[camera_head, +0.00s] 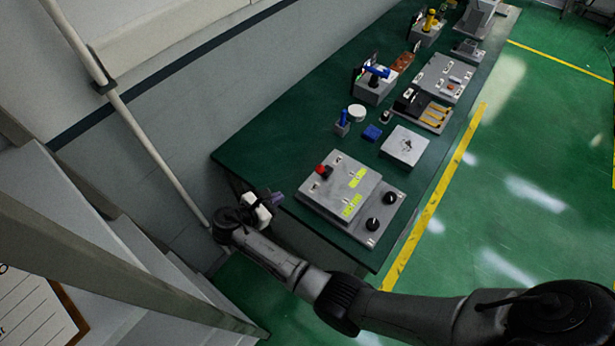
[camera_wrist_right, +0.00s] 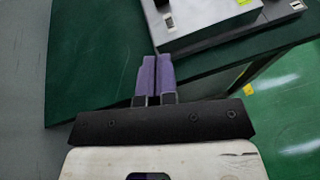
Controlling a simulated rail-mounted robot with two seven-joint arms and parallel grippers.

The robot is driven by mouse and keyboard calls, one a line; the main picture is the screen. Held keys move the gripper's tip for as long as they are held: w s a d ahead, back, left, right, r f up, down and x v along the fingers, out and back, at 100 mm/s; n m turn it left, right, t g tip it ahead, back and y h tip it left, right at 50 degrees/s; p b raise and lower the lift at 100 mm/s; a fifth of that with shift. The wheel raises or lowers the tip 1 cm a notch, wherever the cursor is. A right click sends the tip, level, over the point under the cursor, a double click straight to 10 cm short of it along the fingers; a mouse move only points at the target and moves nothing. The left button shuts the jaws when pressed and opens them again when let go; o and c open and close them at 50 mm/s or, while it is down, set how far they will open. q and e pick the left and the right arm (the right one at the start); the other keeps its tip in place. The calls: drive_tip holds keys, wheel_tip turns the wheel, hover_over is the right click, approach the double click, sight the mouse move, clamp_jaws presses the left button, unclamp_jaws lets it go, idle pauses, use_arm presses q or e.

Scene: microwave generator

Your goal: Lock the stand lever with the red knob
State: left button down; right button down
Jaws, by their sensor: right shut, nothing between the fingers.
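A red knob (camera_head: 321,170) with a dark part beside it sits on the upper left of a grey panel box (camera_head: 345,184) at the near end of the green table. My right gripper (camera_head: 277,198) is just left of this box, near the table's left edge, apart from the knob. Its purple fingers are together and empty, as the right wrist view (camera_wrist_right: 156,62) also shows. In that view a corner of the grey box (camera_wrist_right: 200,22) shows ahead of the fingers, and the knob is not visible. The lever itself is too small to make out. My left gripper is not in view.
The box also carries black dials (camera_head: 372,224) and yellow-green labels. The table's left strip is bare. A pale pole (camera_head: 150,145) rises at left.

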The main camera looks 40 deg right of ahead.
idle(0.5)
approach(323, 170)
drive_tip(key=d+f, duration=0.1)
drive_tip(key=w+d+f, duration=0.1)
drive_tip(key=f, duration=0.1)
drive_tip(key=w+d+f, duration=0.1)
drive_tip(key=f, duration=0.1)
drive_tip(key=shift+d+p, duration=0.1)
drive_tip(key=shift+p, duration=0.25)
drive_tip(key=shift+d+r, duration=0.2)
drive_tip(key=shift+d, duration=0.6)
